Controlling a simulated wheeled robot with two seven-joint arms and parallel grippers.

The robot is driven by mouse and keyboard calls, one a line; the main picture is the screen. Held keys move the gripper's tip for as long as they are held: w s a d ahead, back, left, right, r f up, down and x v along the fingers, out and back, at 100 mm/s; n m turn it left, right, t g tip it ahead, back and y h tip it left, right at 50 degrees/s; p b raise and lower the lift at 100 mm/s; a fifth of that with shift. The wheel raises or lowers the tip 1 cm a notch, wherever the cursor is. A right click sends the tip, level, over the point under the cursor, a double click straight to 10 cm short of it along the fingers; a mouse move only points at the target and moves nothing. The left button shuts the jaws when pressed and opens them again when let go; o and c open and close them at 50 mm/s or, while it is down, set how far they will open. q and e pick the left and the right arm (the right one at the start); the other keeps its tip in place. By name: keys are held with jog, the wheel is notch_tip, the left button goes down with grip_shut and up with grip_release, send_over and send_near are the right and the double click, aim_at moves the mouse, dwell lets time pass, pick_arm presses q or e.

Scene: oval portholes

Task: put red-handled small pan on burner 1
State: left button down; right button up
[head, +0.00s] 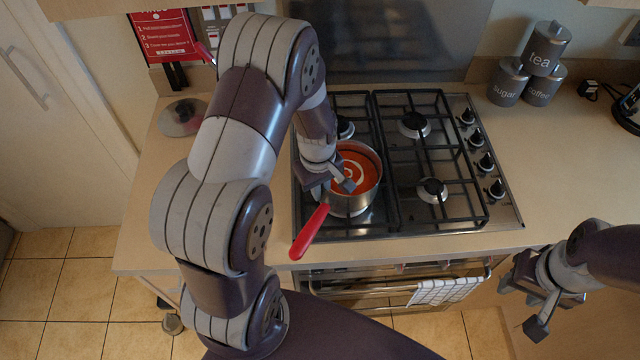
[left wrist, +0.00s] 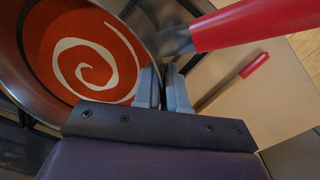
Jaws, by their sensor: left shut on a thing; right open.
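The red-handled small pan (head: 352,205) is a steel pan with red-orange contents and a pale swirl. It is upright over the front left burner of the hob (head: 460,222); its red handle (head: 309,232) points toward the front left. I cannot tell whether its base touches the grate. My left gripper (head: 343,183) is at the pan's near-left side, shut on its wall. In the left wrist view, the fingers (left wrist: 164,88) close at the rim beside the handle root, with the pan (left wrist: 85,55) at left. My right gripper (head: 540,292) is open and empty, before the counter.
The other burners, such as the front right one (head: 432,190), are bare. Tea, sugar and coffee canisters (head: 545,50) stand at the back right. A round lid (head: 183,117) lies on the counter at left. A towel (head: 445,290) hangs on the oven rail.

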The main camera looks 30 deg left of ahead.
pick_arm(q)
jog(key=c, duration=1.6)
grip_release()
jog(key=shift+f, duration=0.1)
jog(key=o, duration=0.4)
jog(key=shift+r, duration=0.3)
notch_tip(320, 180, up, 11)
jog(key=b, duration=0.2)
jog(key=s+d+f+m+t, duration=0.1)
jog(key=s+d+m, duration=0.4)
jog(key=s+m, duration=0.4)
jog(key=m, duration=0.2)
jog(key=shift+d+f+m, duration=0.2)
jog(key=shift+m, duration=0.1)
